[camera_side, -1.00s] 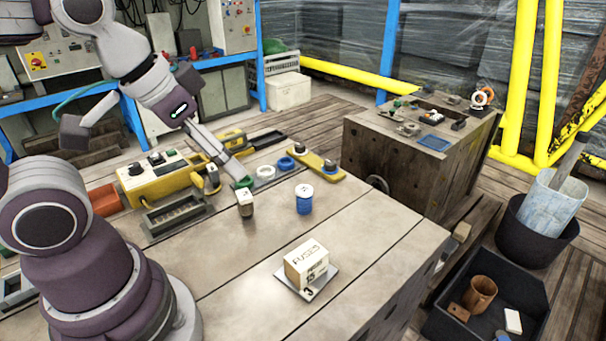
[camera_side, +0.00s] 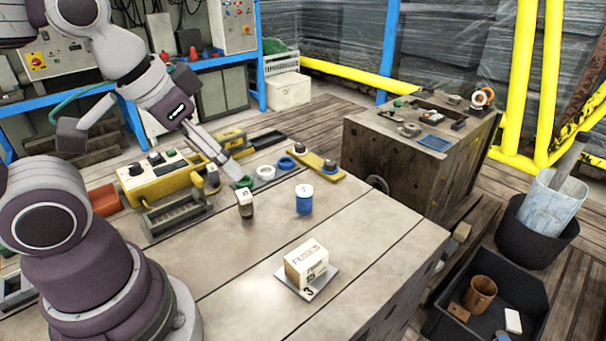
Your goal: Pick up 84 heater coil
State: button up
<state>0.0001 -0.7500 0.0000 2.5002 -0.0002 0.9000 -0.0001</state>
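I cannot read a label that marks out the 84 heater coil, so I cannot tell which thing it is. A row of small round pieces lies on the wooden table: a green one (camera_side: 244,183), a white ring (camera_side: 266,173) and a blue ring (camera_side: 286,163). My gripper (camera_side: 236,175) points down at the table right by the green piece, which it partly covers. Whether it touches that piece cannot be told. The fingers show edge-on and small, so their opening is unclear.
A small dark jar with a pale lid (camera_side: 246,204), a blue can (camera_side: 304,199) and a fuse box (camera_side: 307,261) stand nearer the front. A yellow plate with knobs (camera_side: 314,165) lies to the right. A yellow control unit (camera_side: 153,179) and a grey tray (camera_side: 176,215) are left.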

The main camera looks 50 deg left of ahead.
jog(key=n+g, duration=0.6)
jog(key=n, duration=1.1)
send_over(244, 194)
jog(key=f, duration=1)
jog(key=shift+w+a+f, duration=0.15)
jog(key=shift+w+a, duration=0.05)
jog(key=shift+w, duration=0.05)
jog(key=f, duration=0.9)
jog(key=shift+s+d+f, duration=0.2)
jog(key=shift+s+f, duration=0.05)
jog(key=shift+f, duration=0.05)
jog(key=shift+c, duration=0.4)
grip_shut()
